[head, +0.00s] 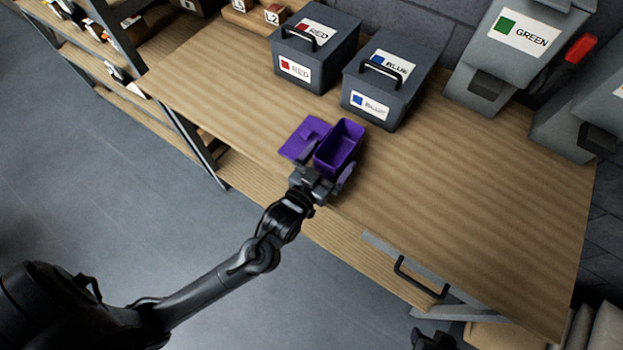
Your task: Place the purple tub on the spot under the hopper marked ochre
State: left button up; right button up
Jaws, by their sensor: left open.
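The purple tub (342,142) stands upright on the wooden bench near its front edge, and its inside looks empty. A purple lid (304,136) lies beside it on the left, its edge close to the tub. My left gripper (327,168) is open at the near end of the tub, with one finger on either side; I cannot tell whether they touch it. A dark part of my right gripper (434,341) shows at the bottom edge, mostly cut off. A grey hopper at the right edge (575,118) has its label cut off; no ochre marking is readable.
The grey hopper labelled GREEN (500,75) stands at the back right. Grey boxes labelled RED (345,52) and BLUE (415,90) stand behind the tub. A red handle (581,47) sticks out between the hoppers. The bench (480,210) is clear on the right.

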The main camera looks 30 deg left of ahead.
pick_arm(q)
jog(key=s, duration=1)
jog(key=shift+s+p, duration=0.15)
jog(key=shift+p, duration=0.25)
jog(key=shift+a, duration=0.1)
